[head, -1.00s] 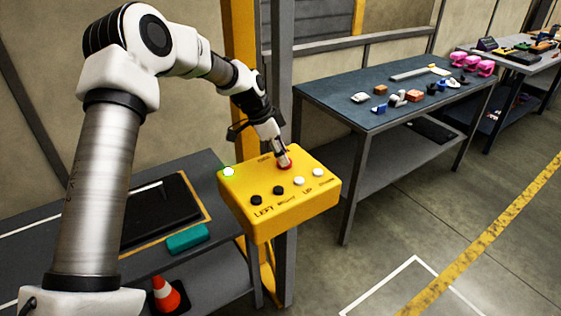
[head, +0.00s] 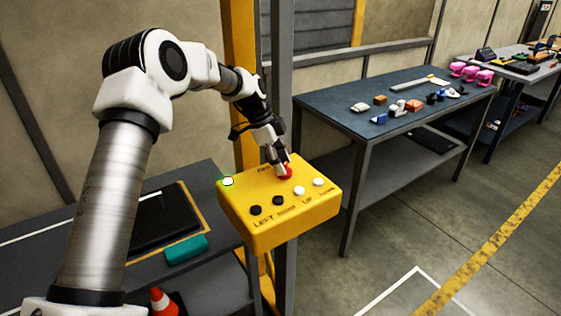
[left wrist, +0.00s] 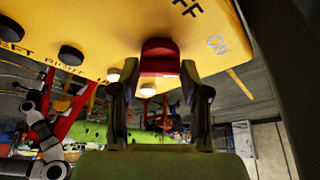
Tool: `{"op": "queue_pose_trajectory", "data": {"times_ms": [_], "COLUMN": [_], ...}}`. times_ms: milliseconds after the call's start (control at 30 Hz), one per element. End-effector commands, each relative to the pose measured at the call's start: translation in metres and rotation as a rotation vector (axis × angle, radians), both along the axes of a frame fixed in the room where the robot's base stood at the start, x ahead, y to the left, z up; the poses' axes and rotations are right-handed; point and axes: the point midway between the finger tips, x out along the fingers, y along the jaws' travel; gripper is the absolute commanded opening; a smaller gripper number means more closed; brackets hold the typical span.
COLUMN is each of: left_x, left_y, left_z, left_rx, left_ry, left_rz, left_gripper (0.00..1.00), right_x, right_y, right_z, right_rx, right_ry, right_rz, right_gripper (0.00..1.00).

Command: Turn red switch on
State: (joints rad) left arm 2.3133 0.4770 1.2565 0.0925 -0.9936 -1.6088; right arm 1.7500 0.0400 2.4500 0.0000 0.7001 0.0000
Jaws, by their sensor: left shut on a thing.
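The red switch (head: 286,173) sits on the top face of a yellow control box (head: 290,230), near its back edge. My left gripper (head: 281,168) comes down on it from above, and its fingers are shut on the red switch. In the left wrist view the switch (left wrist: 160,58) is a red knob between the two fingertips (left wrist: 159,75). "OFF" and "ON" lettering on the box shows beside it. The fingers hide part of the switch in the head view. My right gripper is not in view.
Black and white buttons (head: 300,191) stand on the box in front of the switch, with a green-rimmed white lamp (head: 228,181) at its left corner. A yellow post (head: 240,60) rises behind. A blue-topped table (head: 340,95) with small parts stands to the right.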

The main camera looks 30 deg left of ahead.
Motion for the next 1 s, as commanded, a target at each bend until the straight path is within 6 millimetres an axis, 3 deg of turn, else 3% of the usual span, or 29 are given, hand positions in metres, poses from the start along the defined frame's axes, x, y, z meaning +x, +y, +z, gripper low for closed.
{"op": "queue_pose_trajectory", "data": {"times_ms": [67,100,167,567,1000], "left_x": [-0.002,-0.002,-0.002,-0.001,-0.014], "left_y": [-0.002,-0.002,-0.001,0.002,0.036], "left_z": [-0.004,-0.004,-0.003,0.006,0.097], "left_rx": [-0.002,-0.002,-0.002,-0.001,0.001], "left_ry": [0.009,0.009,0.01,0.002,0.004], "left_rz": [-0.004,-0.004,-0.003,0.0,-0.002], "left_gripper": [0.11,0.53,0.71,0.71,0.71], "right_x": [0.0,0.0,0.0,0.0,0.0], "right_y": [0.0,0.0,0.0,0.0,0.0], "right_z": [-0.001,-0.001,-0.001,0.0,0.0], "right_rx": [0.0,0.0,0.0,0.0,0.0], "right_ry": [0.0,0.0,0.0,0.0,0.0], "right_rz": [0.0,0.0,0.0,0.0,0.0], "right_gripper": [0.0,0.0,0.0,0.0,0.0]}}
